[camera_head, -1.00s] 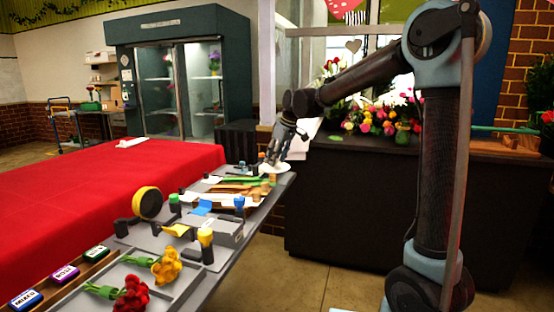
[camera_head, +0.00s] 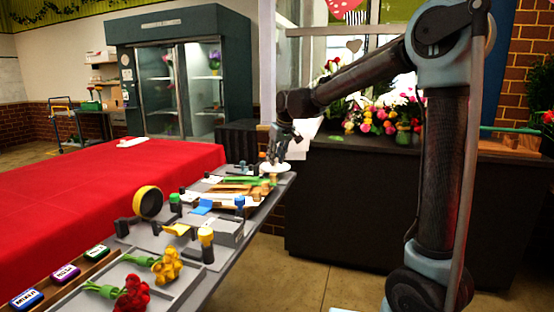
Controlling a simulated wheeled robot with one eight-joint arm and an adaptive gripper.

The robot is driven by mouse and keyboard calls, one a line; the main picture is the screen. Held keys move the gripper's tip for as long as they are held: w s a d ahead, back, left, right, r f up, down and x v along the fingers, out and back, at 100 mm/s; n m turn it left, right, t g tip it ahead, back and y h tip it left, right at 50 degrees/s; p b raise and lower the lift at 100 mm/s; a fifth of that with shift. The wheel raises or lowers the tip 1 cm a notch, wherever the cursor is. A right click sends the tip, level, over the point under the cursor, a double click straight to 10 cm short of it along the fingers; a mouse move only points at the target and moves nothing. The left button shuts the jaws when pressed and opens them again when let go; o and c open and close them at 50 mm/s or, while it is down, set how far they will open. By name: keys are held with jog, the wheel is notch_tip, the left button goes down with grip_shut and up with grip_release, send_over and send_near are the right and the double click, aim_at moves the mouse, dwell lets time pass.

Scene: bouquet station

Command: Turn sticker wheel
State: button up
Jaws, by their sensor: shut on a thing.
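A small white disc, which looks like the sticker wheel (camera_head: 283,171), lies at the far right end of the grey work table. My gripper (camera_head: 272,162) reaches down over it from the upper right. Its fingers are shut at the disc's middle, seemingly on a part of the wheel. The fingertips are small and dark at this distance, so the exact contact is hidden. Any stickers on the disc are too small to make out.
Green and brown strips (camera_head: 235,188) lie close in front of the wheel. Nearer stand a yellow roll (camera_head: 149,202), a blue-topped post (camera_head: 239,204) and a grey tray (camera_head: 180,296) with red and yellow flowers. A red-covered table (camera_head: 110,190) runs along the left.

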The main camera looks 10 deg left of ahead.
jog(key=shift+m+t, duration=0.3)
jog(key=shift+m, duration=0.4)
jog(key=o, duration=1)
jog(key=shift+w, duration=0.1)
jog(key=shift+o, duration=0.2)
